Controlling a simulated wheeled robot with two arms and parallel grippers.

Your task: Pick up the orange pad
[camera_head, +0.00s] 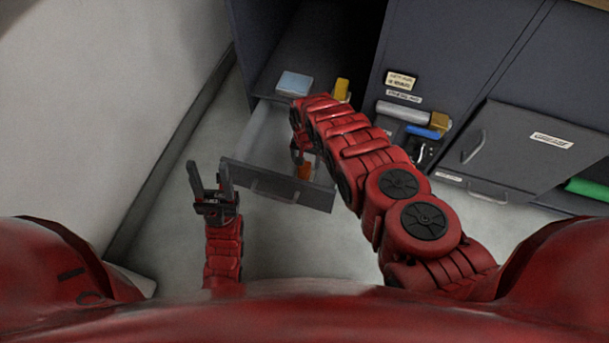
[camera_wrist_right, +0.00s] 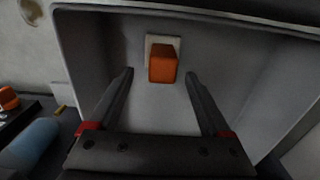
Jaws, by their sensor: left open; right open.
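The orange pad (camera_wrist_right: 163,63) lies inside the open drawer, on or against a pale square piece (camera_wrist_right: 150,40). In the head view an orange patch (camera_head: 304,171) shows in the drawer (camera_head: 262,143), partly hidden by my right arm. My right gripper (camera_wrist_right: 160,82) is open over the drawer, its two fingers pointing toward the pad with the pad beyond and between their tips. Nothing is between the fingers. My left gripper (camera_head: 208,178) is open and empty, pointing up, to the left of the drawer and apart from it.
A light blue block (camera_head: 294,83) and a yellow item (camera_head: 342,89) sit in the cabinet behind the drawer. The drawer walls (camera_wrist_right: 92,60) surround the pad. Grey cabinets (camera_head: 440,60) stand at right, one with an open door (camera_head: 510,147). A green item (camera_head: 587,189) lies at far right.

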